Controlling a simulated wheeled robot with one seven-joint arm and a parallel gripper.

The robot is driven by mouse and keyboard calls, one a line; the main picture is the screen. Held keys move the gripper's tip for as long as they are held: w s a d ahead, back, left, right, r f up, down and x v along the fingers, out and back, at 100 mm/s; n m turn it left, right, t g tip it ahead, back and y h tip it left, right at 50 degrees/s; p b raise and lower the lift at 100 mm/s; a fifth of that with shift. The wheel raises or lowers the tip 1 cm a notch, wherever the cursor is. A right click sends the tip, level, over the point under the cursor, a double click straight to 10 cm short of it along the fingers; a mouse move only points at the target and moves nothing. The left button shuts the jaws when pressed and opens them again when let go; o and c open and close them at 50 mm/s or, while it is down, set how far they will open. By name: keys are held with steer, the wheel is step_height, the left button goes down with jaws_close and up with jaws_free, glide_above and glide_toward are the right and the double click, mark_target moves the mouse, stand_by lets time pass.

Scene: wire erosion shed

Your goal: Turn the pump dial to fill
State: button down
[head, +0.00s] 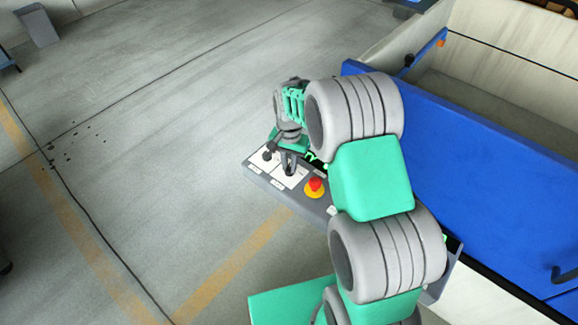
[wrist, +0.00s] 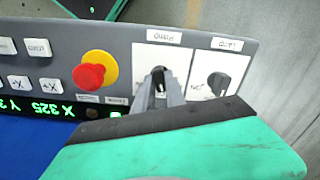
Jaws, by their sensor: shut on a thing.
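The pump dial (wrist: 159,74) is a black knob on a white plate, under an upside-down label that seems to read "Pump" in the wrist view. My gripper (wrist: 164,92) is shut on this dial, its grey fingers on either side of the knob. The fingers hide most of the dial and much of its plate's markings, so I cannot tell which position it points to. In the head view my gripper (head: 290,168) reaches down onto the grey control panel (head: 314,203).
A second black dial (wrist: 216,84) on a white plate sits close beside, to the right in the wrist view. A red emergency button (wrist: 89,76) on a yellow ring is to the left. A blue machine wall (head: 470,150) stands right of the panel; open floor lies left.

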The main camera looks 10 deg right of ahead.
steer(key=n+b, duration=0.1)
steer(key=n, duration=0.2)
steer(key=shift+n, duration=0.3)
steer(key=shift+n+b, duration=0.6)
steer(key=shift+n, duration=1.2)
steer(key=c, duration=1.4)
jaws_free()
step_height(320, 180, up, 8)
steer(key=shift+f+b, duration=0.1)
steer(key=shift+b, duration=0.45)
steer(key=shift+s, duration=0.1)
